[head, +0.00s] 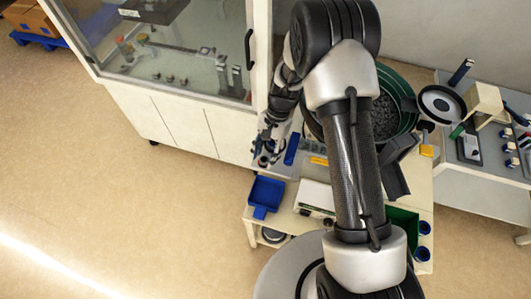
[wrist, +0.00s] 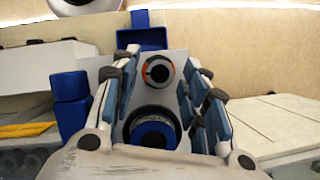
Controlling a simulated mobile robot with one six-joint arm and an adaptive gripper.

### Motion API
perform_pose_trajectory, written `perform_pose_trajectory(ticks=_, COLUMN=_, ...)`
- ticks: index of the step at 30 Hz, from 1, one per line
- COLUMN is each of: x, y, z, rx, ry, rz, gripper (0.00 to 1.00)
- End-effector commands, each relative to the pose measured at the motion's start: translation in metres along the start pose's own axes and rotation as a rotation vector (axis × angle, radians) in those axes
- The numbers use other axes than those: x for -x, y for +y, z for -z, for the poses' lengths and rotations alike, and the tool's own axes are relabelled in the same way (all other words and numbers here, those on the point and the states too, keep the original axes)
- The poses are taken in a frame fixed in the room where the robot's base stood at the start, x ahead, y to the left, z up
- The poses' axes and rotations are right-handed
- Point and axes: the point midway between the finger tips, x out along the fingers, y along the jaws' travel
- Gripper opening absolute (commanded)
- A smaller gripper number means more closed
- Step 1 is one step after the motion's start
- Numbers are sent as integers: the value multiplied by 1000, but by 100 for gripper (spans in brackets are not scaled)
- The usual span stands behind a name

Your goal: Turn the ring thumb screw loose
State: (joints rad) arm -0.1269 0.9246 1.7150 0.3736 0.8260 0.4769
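My gripper (wrist: 160,85) is open in the wrist view, one blue-and-white finger at the left and one at the right. Between the fingers, a pale upright plate shows a small round black-centred part with a white and orange ring (wrist: 158,70). Below it is a larger black round part with a blue ring (wrist: 152,132). I cannot tell which of these is the ring thumb screw, nor whether a finger touches either. In the head view my gripper (head: 267,150) is over the left back of the bench, by the cabinet; the parts between its fingers are hidden there.
A blue tray (head: 266,192) sits at the bench's left front, beside a white box (head: 317,198). A green-rimmed bowl feeder (head: 408,101) stands behind my arm. A glazed cabinet (head: 185,122) stands close at the left.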

Motion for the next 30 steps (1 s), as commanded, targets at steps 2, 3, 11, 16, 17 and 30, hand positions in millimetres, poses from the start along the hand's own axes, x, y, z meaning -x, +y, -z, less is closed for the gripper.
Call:
perform_pose_trajectory(ticks=2, x=0, y=0, z=0, rx=0, ry=0, rz=0, gripper=46)
perform_pose_trajectory(ticks=3, x=0, y=0, z=0, rx=0, ry=1, rz=0, gripper=46)
perform_pose_trajectory(ticks=11, x=3, y=0, z=0, rx=0, ry=1, rz=1, gripper=46)
perform_pose_trajectory(ticks=16, x=24, y=-1, z=1, rx=1, ry=4, rz=5, gripper=46)
perform_pose_trajectory(ticks=17, x=30, y=-1, z=1, rx=1, ry=5, rz=5, gripper=46)
perform_pose_trajectory(ticks=30, x=111, y=0, z=1, rx=0, ry=2, rz=2, gripper=46)
